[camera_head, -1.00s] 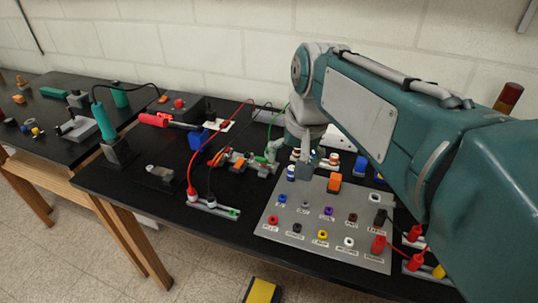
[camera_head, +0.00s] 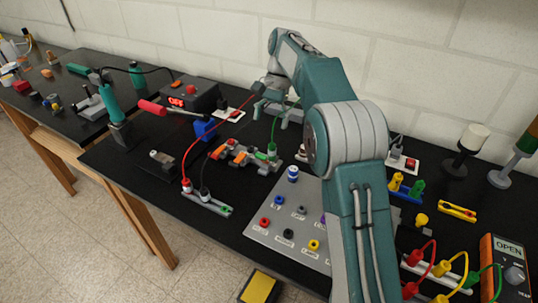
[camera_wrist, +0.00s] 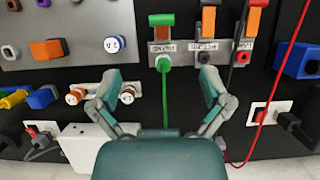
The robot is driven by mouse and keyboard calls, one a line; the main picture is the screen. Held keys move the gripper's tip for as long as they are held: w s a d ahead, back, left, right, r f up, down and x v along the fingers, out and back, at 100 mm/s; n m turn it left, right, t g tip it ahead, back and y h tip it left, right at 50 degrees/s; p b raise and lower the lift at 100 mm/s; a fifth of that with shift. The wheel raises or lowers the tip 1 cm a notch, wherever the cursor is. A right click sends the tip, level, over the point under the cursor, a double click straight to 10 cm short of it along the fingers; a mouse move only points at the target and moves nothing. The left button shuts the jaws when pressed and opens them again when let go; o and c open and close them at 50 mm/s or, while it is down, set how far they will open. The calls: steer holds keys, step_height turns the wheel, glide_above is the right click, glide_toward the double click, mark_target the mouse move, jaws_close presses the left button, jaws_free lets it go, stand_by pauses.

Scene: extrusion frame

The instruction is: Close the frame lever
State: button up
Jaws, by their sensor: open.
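A grey lever connector block (camera_head: 240,158) with orange levers sits mid-table in the head view, a green plug (camera_head: 272,149) at its right end. In the wrist view the connectors stand in a row at the top, with orange levers (camera_wrist: 208,20) and (camera_wrist: 253,20). The leftmost connector has an orange-and-green top (camera_wrist: 161,19) and the green plug (camera_wrist: 162,63) with its green cable. The small labels are too blurred to tell which is the frame lever. My gripper (camera_wrist: 163,76) is open and empty, its fingers spread either side of the green plug. It also shows in the head view (camera_head: 270,100), behind the block.
A red cable (camera_wrist: 285,70) loops on the right of the wrist view. A blue block (camera_head: 206,128) stands left of the levers. A grey labelled panel (camera_head: 262,232) lies in front. A red-switch socket (camera_wrist: 263,113) and white box (camera_wrist: 88,148) are near my fingers.

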mark_target(262, 156)
steer(key=x, duration=1)
steer(key=shift+s+a+f, duration=0.15)
steer(key=shift+a+f, duration=0.25)
steer(key=shift+f, duration=0.05)
steer(key=shift+d, duration=0.15)
steer(key=c, duration=1.1)
